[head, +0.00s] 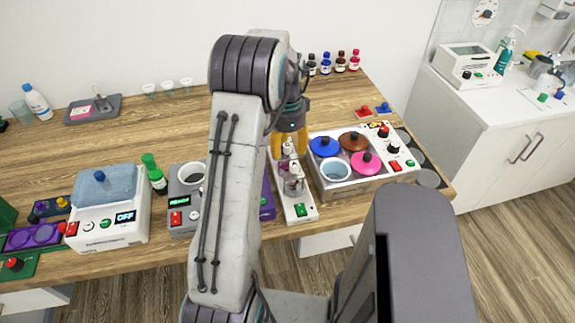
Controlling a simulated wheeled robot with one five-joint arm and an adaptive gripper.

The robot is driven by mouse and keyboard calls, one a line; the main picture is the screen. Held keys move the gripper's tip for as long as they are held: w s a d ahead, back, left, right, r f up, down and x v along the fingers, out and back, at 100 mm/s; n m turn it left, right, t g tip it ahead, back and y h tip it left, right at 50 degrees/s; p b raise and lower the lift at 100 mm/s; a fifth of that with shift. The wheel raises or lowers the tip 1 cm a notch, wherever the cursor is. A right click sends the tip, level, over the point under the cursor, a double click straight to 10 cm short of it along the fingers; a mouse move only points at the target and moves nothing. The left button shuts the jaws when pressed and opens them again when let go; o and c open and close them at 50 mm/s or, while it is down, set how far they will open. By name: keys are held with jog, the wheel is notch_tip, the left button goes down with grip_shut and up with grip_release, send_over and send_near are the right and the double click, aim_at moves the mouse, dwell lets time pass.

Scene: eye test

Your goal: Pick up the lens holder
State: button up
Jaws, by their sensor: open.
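A narrow white bench device (305,214) with a green button stands at the front of the wooden table. Small metallic and clear upright parts (294,186) stand on it; one may be the lens holder, but they are too small to tell. My gripper (288,150), with yellow fingers, points down just over the back part of this device. It is open. My arm hides part of the gripper and the area left of it. I cannot tell whether the fingers touch anything.
Right of the gripper is a box with several coloured lids (352,181). Left are a grey device (181,217) and a white device with a blue lid (110,225). Bottles (340,63) stand at the back. A grey tray (75,117) lies back left. The table's middle left is clear.

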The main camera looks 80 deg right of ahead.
jog(key=shift+o, duration=0.2)
grip_shut()
dwell(0.4)
